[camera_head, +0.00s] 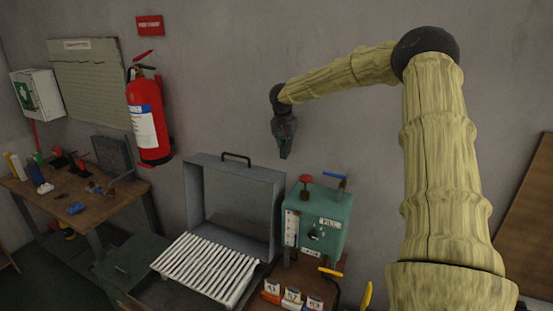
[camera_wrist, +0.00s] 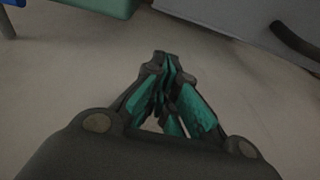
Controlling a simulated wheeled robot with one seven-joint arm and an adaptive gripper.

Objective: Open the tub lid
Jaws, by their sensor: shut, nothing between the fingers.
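A grey, box-shaped lid (camera_head: 263,194) stands upright behind a white slatted rack (camera_head: 207,267), its hollow side facing the head camera. A dark handle (camera_head: 236,156) is on its top edge. In the wrist view, the lid's grey surface (camera_wrist: 235,15) and dark handle (camera_wrist: 297,43) are at the top right. My gripper (camera_head: 285,155) hangs fingers down near the wall, above and right of the lid, apart from it. In the wrist view its teal-padded fingers (camera_wrist: 168,72) are together and empty. The inside of the tub is mostly hidden by the rack.
A teal box (camera_head: 335,212) with a red knob and blue lever stands right of the lid. A dark green panel (camera_head: 128,262) with a handle lies left of the rack. A red extinguisher (camera_head: 148,115) hangs on the wall above a cluttered wooden bench (camera_head: 60,205).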

